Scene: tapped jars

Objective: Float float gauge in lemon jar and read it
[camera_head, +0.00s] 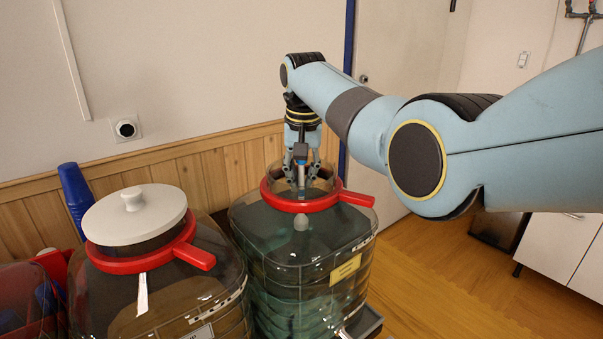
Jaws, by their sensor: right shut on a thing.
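My right gripper (301,170) points straight down at the open mouth of a large clear jar with a yellow label (345,269). It is shut on the float gauge (300,222), whose pale rounded bulb shows below the jar's red collar, inside the jar. The fingers hide most of the gauge's upper part. The jar holds greenish, see-through liquid; I cannot tell whether the bulb touches it. The label's writing is too small to read, so I cannot confirm that this is the lemon jar. My left gripper is out of view.
A second jar (120,295) with brownish contents stands at left, covered by a white knobbed lid (135,217). Its red collar handle juts toward the open jar. Stacked blue cups (74,195) stand behind it. A third jar is cut off at far left. Wooden floor is clear at right.

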